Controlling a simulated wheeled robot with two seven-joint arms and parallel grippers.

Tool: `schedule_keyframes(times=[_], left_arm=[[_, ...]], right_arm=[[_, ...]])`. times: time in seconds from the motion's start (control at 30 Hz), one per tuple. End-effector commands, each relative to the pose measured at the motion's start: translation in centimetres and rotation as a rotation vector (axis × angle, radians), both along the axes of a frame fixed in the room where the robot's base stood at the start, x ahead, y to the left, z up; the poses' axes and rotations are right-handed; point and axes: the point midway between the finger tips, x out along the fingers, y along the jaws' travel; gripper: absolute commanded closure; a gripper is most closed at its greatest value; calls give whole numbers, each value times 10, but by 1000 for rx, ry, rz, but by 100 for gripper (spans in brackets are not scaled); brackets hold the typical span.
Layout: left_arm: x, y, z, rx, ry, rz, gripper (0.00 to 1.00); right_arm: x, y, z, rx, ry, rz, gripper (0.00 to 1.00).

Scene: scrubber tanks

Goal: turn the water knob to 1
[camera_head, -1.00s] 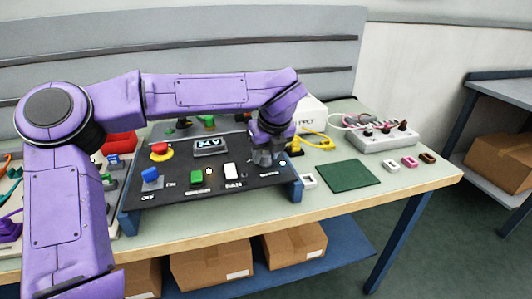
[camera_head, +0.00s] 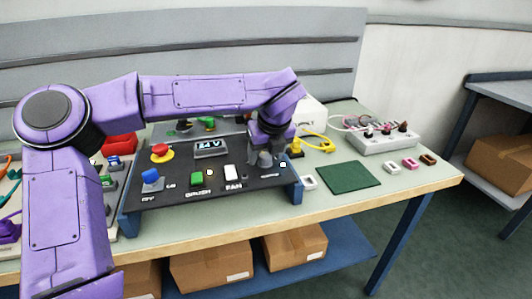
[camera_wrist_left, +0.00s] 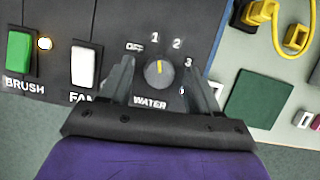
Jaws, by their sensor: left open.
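The water knob (camera_wrist_left: 159,74) is a round grey dial on the black control panel (camera_head: 215,187), with the labels OFF, 1, 2 and 3 around it. Its yellow mark points almost straight up in the left wrist view, roughly at the 1. My left gripper (camera_wrist_left: 160,82) is open, with one finger on each side of the knob. A gap shows between the fingers and the dial; contact cannot be told. In the head view the left gripper (camera_head: 265,158) is over the panel's right end and hides the knob. My right gripper is in neither view.
On the panel are a white fan switch (camera_wrist_left: 86,65), a green brush switch (camera_wrist_left: 20,53), a blue switch (camera_head: 151,176) and a red emergency button (camera_head: 160,152). A green mat (camera_head: 348,177) and a yellow cable (camera_head: 322,142) lie right of the panel.

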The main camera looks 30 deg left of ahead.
Motion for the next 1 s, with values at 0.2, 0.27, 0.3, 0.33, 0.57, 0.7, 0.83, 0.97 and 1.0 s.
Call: schedule_keyframes(times=[0.2,0.27,0.3,0.33,0.57,0.7,0.83,0.97,1.0], left_arm=[[-8,-13,40,2,-8,-1,38],[-12,-18,54,1,-7,-1,38],[-14,-21,63,1,-5,1,38],[-16,-23,69,2,-6,-1,38],[-22,-32,95,0,-3,-1,38],[-23,-32,96,-1,-3,-1,38],[-23,-32,96,-1,-3,-1,38],[-23,-32,96,0,-2,-1,38],[-23,-32,96,0,-2,-1,38]], right_arm=[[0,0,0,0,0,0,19],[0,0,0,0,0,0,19],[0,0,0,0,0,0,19],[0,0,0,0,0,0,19],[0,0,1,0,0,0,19],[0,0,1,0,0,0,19],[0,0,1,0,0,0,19],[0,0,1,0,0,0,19],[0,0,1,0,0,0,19]])
